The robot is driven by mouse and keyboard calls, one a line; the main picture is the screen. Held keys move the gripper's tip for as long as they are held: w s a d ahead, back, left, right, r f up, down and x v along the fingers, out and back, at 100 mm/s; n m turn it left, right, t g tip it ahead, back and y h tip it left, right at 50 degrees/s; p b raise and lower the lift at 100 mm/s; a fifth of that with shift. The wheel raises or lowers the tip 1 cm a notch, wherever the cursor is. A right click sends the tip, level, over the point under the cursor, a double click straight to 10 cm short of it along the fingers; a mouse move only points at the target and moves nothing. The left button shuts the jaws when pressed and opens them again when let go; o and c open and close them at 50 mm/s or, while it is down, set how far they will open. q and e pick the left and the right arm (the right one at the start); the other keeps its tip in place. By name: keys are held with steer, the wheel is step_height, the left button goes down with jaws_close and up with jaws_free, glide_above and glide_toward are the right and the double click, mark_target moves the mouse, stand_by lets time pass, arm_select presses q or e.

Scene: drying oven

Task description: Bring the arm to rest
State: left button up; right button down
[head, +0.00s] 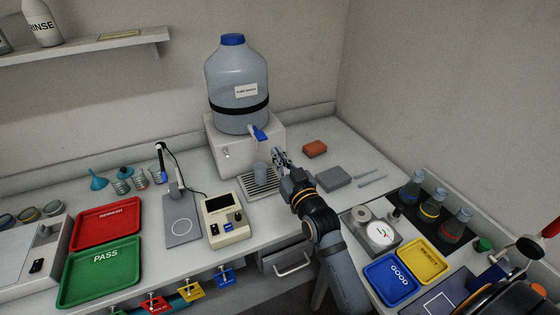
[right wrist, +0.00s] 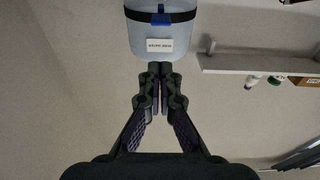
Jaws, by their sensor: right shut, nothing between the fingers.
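My right arm reaches up from the lower right in the head view, and its gripper (head: 280,158) is beside the water dispenser's front, to the right of the blue tap (head: 258,133). The right gripper is shut and empty; its fingers meet in the right wrist view (right wrist: 160,75). The large water bottle (head: 236,85) with a blue cap stands on a white stand (head: 225,155). A small grey cup (head: 261,170) sits on the drip grate (head: 262,184), just left of the gripper; I cannot tell whether they touch. My left gripper is not in view.
A meter (head: 225,219) stands left of the arm. Red (head: 108,222) and green (head: 98,272) trays lie further left. Right of the arm are a grey block (head: 333,179), an orange block (head: 315,149), a dial scale (head: 381,233), blue (head: 390,279) and yellow (head: 423,261) trays, and flasks (head: 430,208).

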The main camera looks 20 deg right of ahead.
steer(key=shift+s+r, duration=0.1)
steer(key=shift+s, duration=0.4)
